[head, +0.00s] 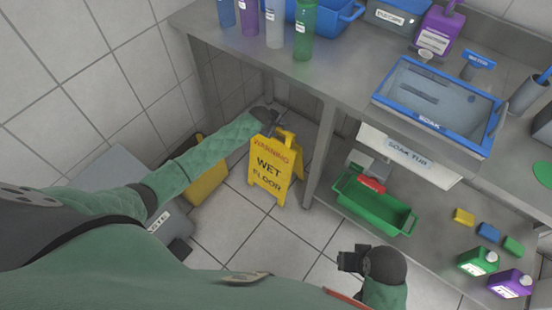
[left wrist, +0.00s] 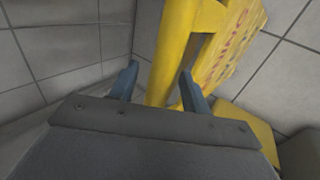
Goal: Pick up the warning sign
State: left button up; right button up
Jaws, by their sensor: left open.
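The yellow warning sign (head: 268,171), marked "WARNING WET FLOOR", stands upright on the tiled floor beside the steel table's leg. My left gripper (head: 275,122) is at the sign's top, partly hidden by my wrist in the head view. In the left wrist view, the left gripper (left wrist: 158,82) is open, and a yellow bar of the sign (left wrist: 172,55) runs between or just beyond its two fingers. I cannot tell whether the fingers touch it. My right gripper (head: 350,261) is low in the head view, away from the sign; its jaw state is unclear.
The steel table (head: 345,75) holds bottles and a blue-rimmed soak tray (head: 432,122). A green basket (head: 375,215), sponges and jugs sit on its lower shelf. A grey bin (head: 115,185) and another yellow object (head: 205,183) stand left of the sign. Floor in front of the sign is clear.

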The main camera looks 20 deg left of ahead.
pick_arm(q)
jog(key=shift+c, duration=0.5)
grip_shut()
jog(key=shift+r, duration=0.1)
dwell(0.8)
